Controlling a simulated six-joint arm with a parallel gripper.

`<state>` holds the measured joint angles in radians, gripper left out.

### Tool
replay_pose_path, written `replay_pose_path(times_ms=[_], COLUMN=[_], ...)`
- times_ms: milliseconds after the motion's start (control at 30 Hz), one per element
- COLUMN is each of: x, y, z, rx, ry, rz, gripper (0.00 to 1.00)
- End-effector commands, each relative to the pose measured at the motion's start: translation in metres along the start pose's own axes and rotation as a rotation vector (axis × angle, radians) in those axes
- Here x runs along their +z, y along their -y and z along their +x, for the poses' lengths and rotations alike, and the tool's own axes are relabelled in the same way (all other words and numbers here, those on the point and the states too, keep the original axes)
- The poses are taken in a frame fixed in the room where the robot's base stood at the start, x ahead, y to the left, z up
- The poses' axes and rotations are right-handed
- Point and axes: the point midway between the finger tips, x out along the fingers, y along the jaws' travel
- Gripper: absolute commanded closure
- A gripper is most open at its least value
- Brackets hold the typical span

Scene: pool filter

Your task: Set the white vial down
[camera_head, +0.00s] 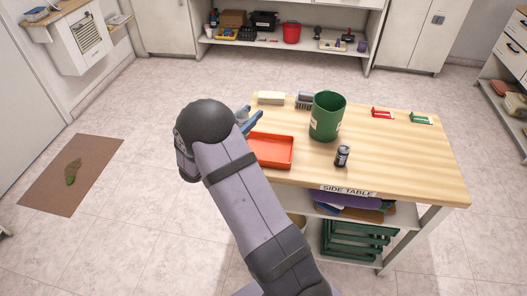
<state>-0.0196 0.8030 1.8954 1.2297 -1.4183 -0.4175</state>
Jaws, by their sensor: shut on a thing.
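My gripper (249,119) shows only in part, as blue fingers just past the dark rounded joint of my arm. It is near the left edge of the wooden side table, by the back left corner of the orange tray (271,163). A small pale patch shows at the fingers, where the white vial (242,114) seems to be held. The vial is mostly hidden, and its tilt and its height above the table cannot be told.
On the side table (400,165) stand a green bin (327,116), a dark can (342,156), a cream block (271,98), a grey basket (304,101), and red (382,113) and green (421,118) holders. The table's right half is mostly clear. My arm hides the tray's left side.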

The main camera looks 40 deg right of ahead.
Motion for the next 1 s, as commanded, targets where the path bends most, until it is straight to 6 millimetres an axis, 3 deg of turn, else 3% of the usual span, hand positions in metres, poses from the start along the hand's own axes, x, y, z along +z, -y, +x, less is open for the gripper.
replay_pose_path(times_ms=[233,600,867,1000], x=[0.010,0.057,0.063,0.075], y=[0.000,0.000,0.000,0.000], z=[0.000,0.000,0.000,0.000], rx=[0.002,0.001,0.000,0.000], ry=[0.001,0.000,0.000,0.002], rz=[0.000,0.000,0.001,-0.002], gripper=[0.96,0.96,0.96,0.96])
